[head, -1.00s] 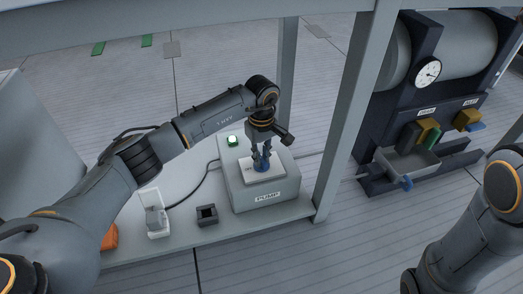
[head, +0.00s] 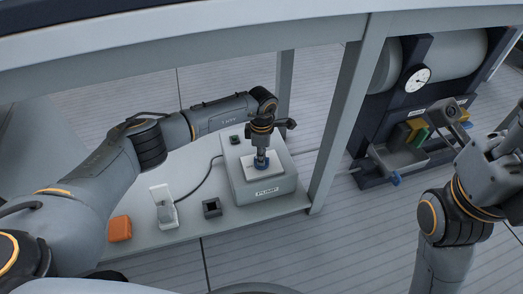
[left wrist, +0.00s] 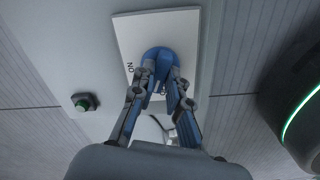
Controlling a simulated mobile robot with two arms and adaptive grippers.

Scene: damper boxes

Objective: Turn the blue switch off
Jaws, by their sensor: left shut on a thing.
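The blue switch (head: 261,163) is a rotary knob on a white plate on top of the grey box labelled PUMP (head: 266,190). In the left wrist view the blue knob (left wrist: 160,56) sits between my left fingers, with ON printed to its left and another label partly hidden below it. My left gripper (head: 261,152) points down from above and is shut on the knob.
An orange block (head: 119,228), a white stand (head: 163,205) and a dark square holder (head: 212,207) lie on the bench left of the box. A grey post (head: 338,120) stands to its right.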

